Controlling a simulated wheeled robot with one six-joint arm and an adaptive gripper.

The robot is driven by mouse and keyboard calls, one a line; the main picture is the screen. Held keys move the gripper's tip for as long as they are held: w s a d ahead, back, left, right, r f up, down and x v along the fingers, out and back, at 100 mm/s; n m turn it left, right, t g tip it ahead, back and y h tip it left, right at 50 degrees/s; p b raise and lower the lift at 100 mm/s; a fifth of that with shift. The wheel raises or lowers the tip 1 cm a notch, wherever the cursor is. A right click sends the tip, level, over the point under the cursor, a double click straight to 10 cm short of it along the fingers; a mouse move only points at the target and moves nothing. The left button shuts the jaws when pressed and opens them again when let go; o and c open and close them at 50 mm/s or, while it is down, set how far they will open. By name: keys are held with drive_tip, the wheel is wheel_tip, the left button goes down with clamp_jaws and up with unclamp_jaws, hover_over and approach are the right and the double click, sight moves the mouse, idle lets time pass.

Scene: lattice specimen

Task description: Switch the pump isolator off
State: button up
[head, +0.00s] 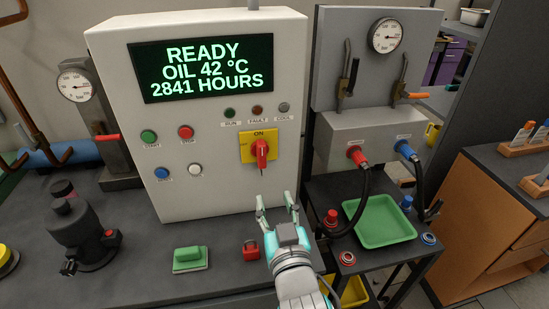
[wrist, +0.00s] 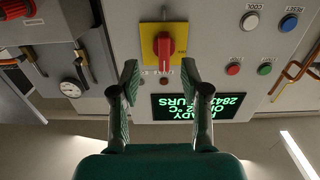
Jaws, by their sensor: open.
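The pump isolator (head: 261,152) is a red rotary handle on a yellow plate, low on the right of the grey control cabinet's front. In the head view its handle stands upright, toward the word ON at the top of the plate. In the wrist view the red handle (wrist: 164,46) shows upside down, ahead of and between my fingers. My gripper (head: 277,205) is open and empty, below and in front of the isolator in the head view. It also shows open in the wrist view (wrist: 160,75), with the fingers apart from the handle.
The cabinet (head: 215,190) has a lit READY display (head: 205,68), lamps and push buttons.

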sight(262, 158)
drive_tip(key=w+a+r, duration=0.1)
drive_tip(key=w, duration=0.2)
drive_tip(key=w+a+r, duration=0.1)
drive_tip(key=w, duration=0.3)
drive_tip(key=w+a+r, duration=0.1)
drive_tip(key=w, duration=0.3)
drive_tip(key=shift+w+a+r, duration=0.1)
drive_tip(key=shift+a+r, duration=0.1)
drive_tip(key=shift+a, duration=0.2)
clamp_jaws()
